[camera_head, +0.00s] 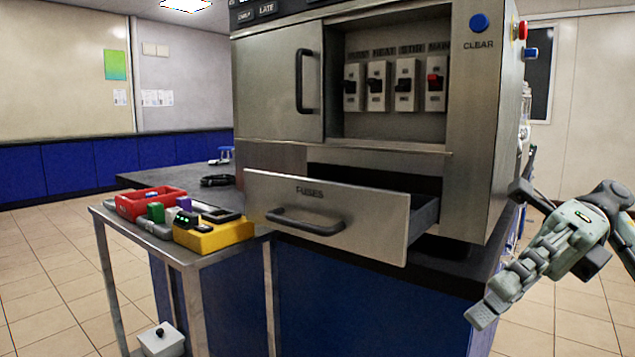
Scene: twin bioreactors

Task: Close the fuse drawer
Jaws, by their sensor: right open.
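The fuse drawer (370,222) is pulled out of the lower part of the steel cabinet. Its front is labelled FUSES and bears a dark bar handle (305,223). Part of the drawer's dark side wall shows at its right; its inside is mostly hidden behind the front. My right gripper (492,302) is at the lower right, to the right of the drawer front and apart from it. Its fingers point down and left and hold nothing that I can see. My left gripper is not in view.
The steel cabinet (478,130) has a row of switches (405,85) above the drawer and a blue CLEAR button (479,23). A side table (180,255) at the left holds a red tray (130,203) and a yellow box (228,236). Tiled floor is free at the right.

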